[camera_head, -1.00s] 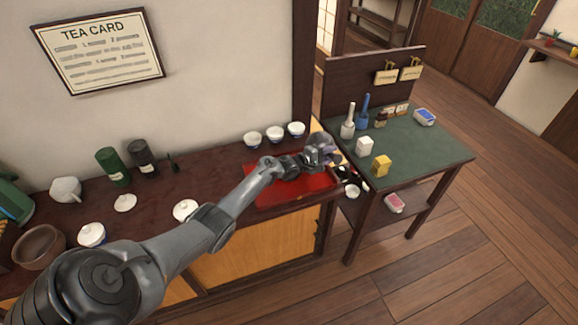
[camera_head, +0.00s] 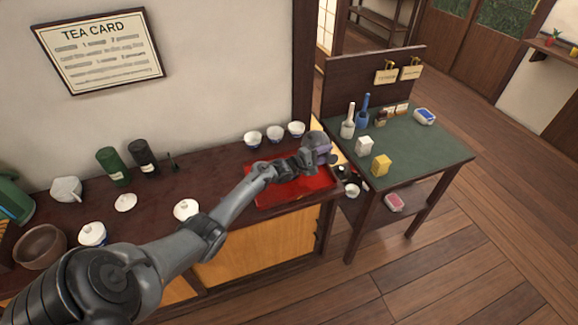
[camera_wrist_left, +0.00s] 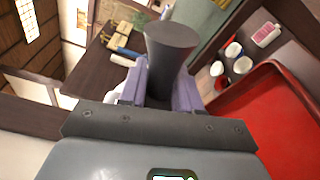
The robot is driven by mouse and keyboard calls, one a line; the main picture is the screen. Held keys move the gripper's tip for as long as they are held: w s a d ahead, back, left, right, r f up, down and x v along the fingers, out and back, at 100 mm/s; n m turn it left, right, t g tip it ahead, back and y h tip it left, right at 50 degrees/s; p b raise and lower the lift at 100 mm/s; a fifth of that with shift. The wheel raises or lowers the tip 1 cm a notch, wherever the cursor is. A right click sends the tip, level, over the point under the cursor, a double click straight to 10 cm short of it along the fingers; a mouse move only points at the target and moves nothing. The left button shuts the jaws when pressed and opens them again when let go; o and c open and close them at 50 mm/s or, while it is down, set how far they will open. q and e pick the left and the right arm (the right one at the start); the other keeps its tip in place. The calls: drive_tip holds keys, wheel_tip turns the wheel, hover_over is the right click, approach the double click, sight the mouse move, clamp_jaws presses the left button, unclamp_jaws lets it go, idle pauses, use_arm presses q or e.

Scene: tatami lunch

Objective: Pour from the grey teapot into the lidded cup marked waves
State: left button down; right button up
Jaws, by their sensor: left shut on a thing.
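My left gripper (camera_head: 318,152) is above the right end of the red tray and is shut on the grey teapot (camera_head: 317,139). In the left wrist view, a dark grey flared part of the teapot (camera_wrist_left: 170,45) stands between the purple fingers (camera_wrist_left: 160,88); the rest is hidden. A white lidded cup (camera_head: 92,233) with blue marking stands at the left of the counter, far from the gripper; its pattern is too small to read. Small cups (camera_head: 352,190) stand beside the tray's right end, below the gripper; they also show in the left wrist view (camera_wrist_left: 242,65). My right gripper is out of view.
The red tray (camera_head: 275,196) lies on the dark counter. A green-topped table (camera_head: 430,150) holds several items at right.

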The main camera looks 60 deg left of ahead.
use_arm(q)
drive_tip(key=shift+a+r, duration=0.1)
drive_tip(key=shift+r, duration=0.3)
drive_tip(key=shift+a+r+t, duration=0.15)
drive_tip(key=shift+r+t, duration=0.1)
drive_tip(key=shift+t, duration=0.15)
idle(0.5)
drive_tip(key=shift+w+r, duration=0.15)
drive_tip(key=shift+r, duration=0.1)
idle(0.4)
drive_tip(key=shift+r+t+b, duration=0.3)
drive_tip(key=shift+t+b, duration=0.05)
drive_tip(key=shift+t, duration=0.25)
idle(1.0)
